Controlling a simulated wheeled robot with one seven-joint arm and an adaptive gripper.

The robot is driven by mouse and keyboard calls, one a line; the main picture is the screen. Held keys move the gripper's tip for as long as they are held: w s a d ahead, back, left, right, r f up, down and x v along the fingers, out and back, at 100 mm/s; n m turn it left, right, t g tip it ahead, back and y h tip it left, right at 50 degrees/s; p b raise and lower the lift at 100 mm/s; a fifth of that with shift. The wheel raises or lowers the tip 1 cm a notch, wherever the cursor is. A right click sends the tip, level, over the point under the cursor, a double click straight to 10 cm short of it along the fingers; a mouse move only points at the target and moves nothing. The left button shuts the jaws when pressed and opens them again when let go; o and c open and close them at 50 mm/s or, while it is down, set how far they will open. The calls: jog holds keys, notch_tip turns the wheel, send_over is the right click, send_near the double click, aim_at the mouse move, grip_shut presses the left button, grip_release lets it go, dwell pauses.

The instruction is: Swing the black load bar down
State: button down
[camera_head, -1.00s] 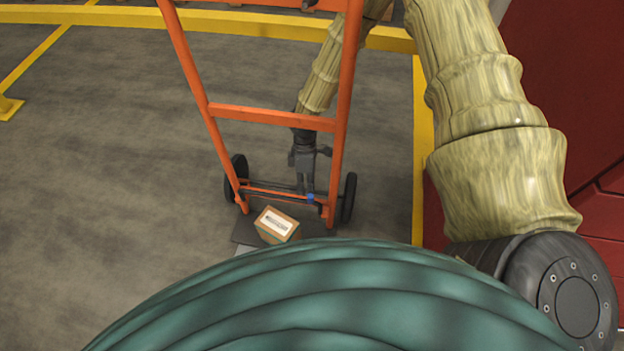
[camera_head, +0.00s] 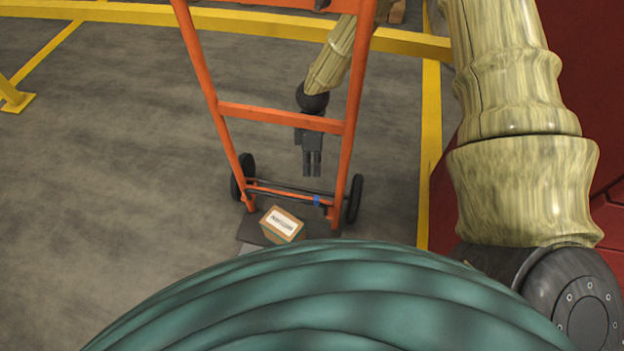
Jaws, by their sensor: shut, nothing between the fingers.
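An orange hand truck (camera_head: 280,117) stands upright in the middle of the view. I cannot tell for certain whether this is the black load bar. My gripper (camera_head: 312,175) hangs pointing down on the far side of the frame, seen between its side rails below the crossbar. Its fingers are shut and empty, and appear above the dark bar with a gap in the picture. The crossbar hides part of the gripper body.
A cardboard box (camera_head: 284,224) with a white label sits on the truck's dark base plate (camera_head: 248,230). Black wheels (camera_head: 355,198) flank the frame. A yellow rail (camera_head: 120,14) runs behind. A red surface (camera_head: 570,120) stands at right. The floor at left is clear.

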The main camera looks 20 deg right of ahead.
jog(key=shift+v, duration=2.2)
